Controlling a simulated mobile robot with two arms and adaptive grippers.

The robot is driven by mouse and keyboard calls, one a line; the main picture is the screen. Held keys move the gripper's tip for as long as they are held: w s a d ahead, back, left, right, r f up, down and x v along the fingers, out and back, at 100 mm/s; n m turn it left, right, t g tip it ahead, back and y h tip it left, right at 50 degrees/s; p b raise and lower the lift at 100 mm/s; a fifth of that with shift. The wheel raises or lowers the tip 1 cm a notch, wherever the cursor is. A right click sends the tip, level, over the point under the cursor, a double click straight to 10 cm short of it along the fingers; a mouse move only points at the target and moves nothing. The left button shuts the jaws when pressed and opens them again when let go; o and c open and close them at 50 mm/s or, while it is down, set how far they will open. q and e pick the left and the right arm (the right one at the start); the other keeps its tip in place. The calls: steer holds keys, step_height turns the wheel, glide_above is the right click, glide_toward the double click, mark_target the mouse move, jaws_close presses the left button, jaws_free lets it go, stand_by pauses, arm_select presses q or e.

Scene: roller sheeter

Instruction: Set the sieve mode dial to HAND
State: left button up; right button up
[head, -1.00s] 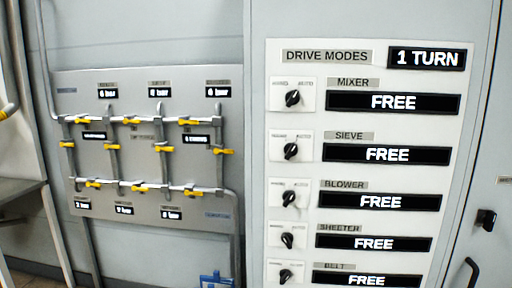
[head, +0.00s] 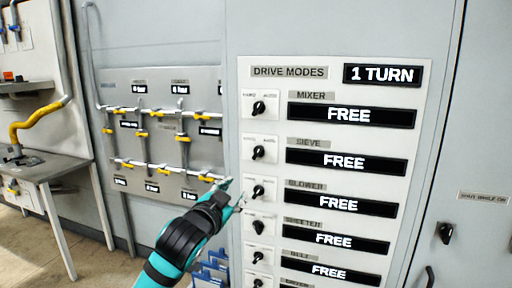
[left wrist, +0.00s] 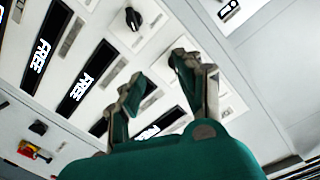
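The sieve mode dial (head: 258,153) is a black knob on a small white plate, left of the SIEVE label (head: 308,143). Its display (head: 345,162) reads FREE. The small print above the dial and its exact pointer direction are too fine to read. My left gripper (head: 236,190) is below and left of the sieve dial, near the blower dial (head: 258,191), with empty fingers. In the left wrist view the left gripper (left wrist: 157,75) has its two fingers spread apart. A black dial (left wrist: 133,18) lies beyond them; which one I cannot tell. My right gripper is not in view.
The mixer dial (head: 259,108) is above, and the sheeter dial (head: 258,227) and belt dial (head: 257,257) are below, closely spaced. A pipe panel (head: 205,80) with yellow-handled valves stands left. A black knob (head: 446,233) is on the right. A bench (head: 40,165) stands far left.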

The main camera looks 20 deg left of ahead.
arm_select(q)
step_height(320, 180, up, 5)
steer(key=s, duration=0.2)
steer(key=p, duration=0.2)
glide_toward(257, 153)
steer(key=shift+t, duration=0.4)
steer(key=w+p, duration=0.2)
steer(key=w, duration=0.5)
steer(key=shift+w+d+f+p, duration=0.1)
steer(key=shift+w+f+p, duration=0.05)
steer(key=shift+w+p, duration=0.15)
steer(key=shift+w+f, duration=0.1)
steer(key=shift+w, duration=0.6)
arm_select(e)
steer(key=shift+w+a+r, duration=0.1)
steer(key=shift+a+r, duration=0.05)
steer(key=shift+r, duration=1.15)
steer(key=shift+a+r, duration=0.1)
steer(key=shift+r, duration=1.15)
arm_select(q)
jaws_close()
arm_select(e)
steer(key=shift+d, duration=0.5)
